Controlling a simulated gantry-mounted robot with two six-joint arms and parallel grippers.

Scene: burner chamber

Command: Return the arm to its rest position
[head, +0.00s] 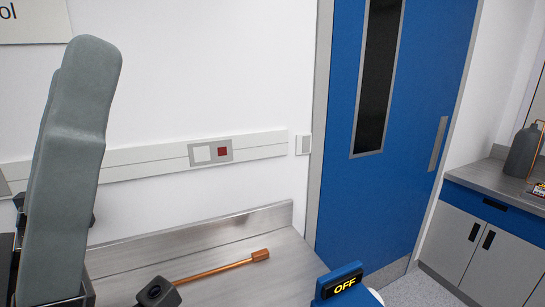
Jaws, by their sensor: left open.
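My left gripper (82,70) stands large and close at the left edge, its grey fingers pointing up, with dark parts at their base. It is open. The fingers overlap in this view, so the gap between them is hidden, and I see nothing held. It is in front of the wall and the left part of the metal counter (225,228). The rest of the left arm is mostly out of frame. My right gripper is not in view.
A copper rod (225,268) with a dark block (158,292) shows over the counter. A blue OFF sign (342,283) stands at the bottom. Behind are a blue door (410,130) and a wall switch panel (210,152). A grey bottle (522,152) stands on the right counter.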

